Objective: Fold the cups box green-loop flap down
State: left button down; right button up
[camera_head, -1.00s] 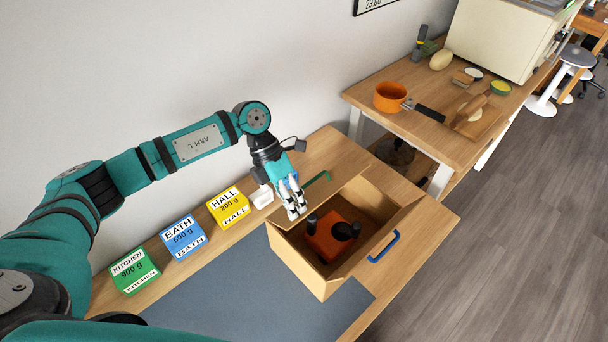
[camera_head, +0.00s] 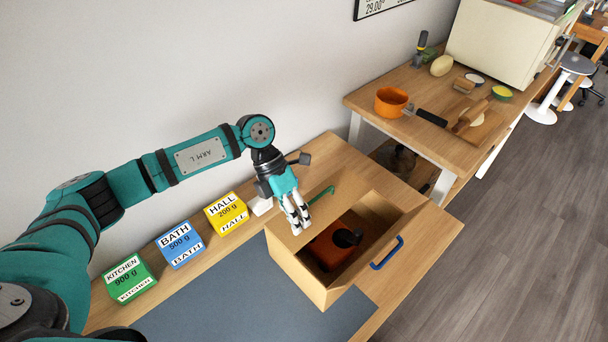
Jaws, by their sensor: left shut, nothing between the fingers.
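The open cardboard cups box (camera_head: 318,286) stands on the wooden table. Its green-loop flap (camera_head: 340,205) now leans inward over the back-left part of the opening, with the green loop (camera_head: 320,194) on its upper face. I cannot tell its exact angle. My left gripper (camera_head: 301,226) is shut and empty, its fingertips at the flap and seemingly touching it. An orange item (camera_head: 330,252) with a dark knob lies inside the box, partly hidden by the flap. The blue-loop flap, with its blue loop (camera_head: 386,252), is folded outward on the right. My right gripper is not in view.
Green KITCHEN (camera_head: 130,278), blue BATH (camera_head: 181,243) and yellow HALL (camera_head: 227,213) blocks line the wall side, with a small white block (camera_head: 261,205) near my wrist. A grey mat (camera_head: 255,300) lies in front. An orange pan (camera_head: 391,101) sits on the higher table behind.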

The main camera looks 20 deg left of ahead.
pick_arm(q)
jog(key=shift+r+p, duration=1.4)
jog(key=shift+r, duration=1.35)
jog(key=shift+f, duration=0.1)
